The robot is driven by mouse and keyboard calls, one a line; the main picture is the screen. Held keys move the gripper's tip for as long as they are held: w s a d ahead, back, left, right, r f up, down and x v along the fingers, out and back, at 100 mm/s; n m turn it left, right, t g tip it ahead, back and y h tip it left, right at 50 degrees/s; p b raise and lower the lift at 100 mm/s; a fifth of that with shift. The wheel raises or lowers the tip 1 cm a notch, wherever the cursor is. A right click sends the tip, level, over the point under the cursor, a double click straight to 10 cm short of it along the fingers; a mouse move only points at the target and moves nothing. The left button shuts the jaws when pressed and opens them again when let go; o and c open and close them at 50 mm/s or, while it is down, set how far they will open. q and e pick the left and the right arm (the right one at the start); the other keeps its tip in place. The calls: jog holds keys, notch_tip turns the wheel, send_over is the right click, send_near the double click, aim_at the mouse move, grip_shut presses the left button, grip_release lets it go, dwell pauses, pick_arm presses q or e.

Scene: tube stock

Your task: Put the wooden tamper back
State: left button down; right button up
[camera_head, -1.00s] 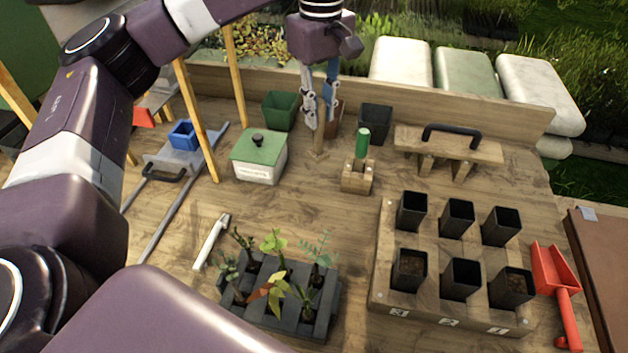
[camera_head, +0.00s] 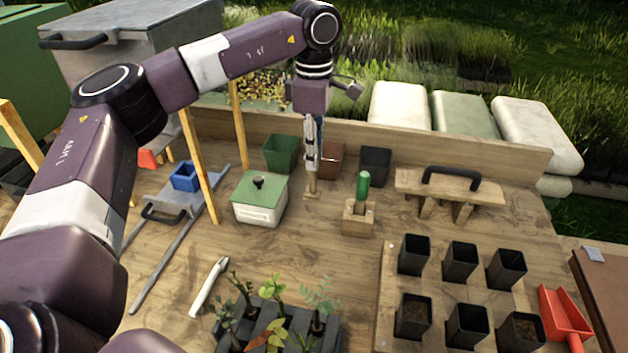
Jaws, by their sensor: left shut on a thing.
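My left gripper (camera_head: 312,160) is shut on the upper part of the wooden tamper (camera_head: 312,182), a pale upright wooden piece. It stands out below the fingers, just in front of the brown pot (camera_head: 331,160). A small flat wooden square (camera_head: 306,195) shows at its lower end. I cannot tell whether this is the tamper's foot or a separate base, or whether the tamper bears on the bench. The gripper hides the tamper's top. My right gripper is not in view.
A green-lidded box (camera_head: 259,200) stands to the left. A green-handled tool (camera_head: 363,186) in a wooden block (camera_head: 358,218) stands to the right. A green pot (camera_head: 281,152) and a black pot (camera_head: 375,165) stand behind. The wooden bench (camera_head: 290,240) is clear in front.

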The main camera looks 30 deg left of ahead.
aim_at(314, 192)
pick_arm(q)
notch_tip(314, 192, down, 3)
jog(key=shift+r, duration=0.1)
notch_tip(314, 192, down, 5)
jog(key=shift+r+p, duration=0.1)
jog(key=shift+p, duration=0.65)
jog(key=shift+f, duration=0.2)
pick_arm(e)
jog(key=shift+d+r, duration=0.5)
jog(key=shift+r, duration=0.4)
pick_arm(q)
jog(key=shift+f, duration=0.25)
jog(key=c, duration=1.8)
grip_release()
jog(key=shift+r, duration=0.1)
jog(key=shift+o, duration=0.2)
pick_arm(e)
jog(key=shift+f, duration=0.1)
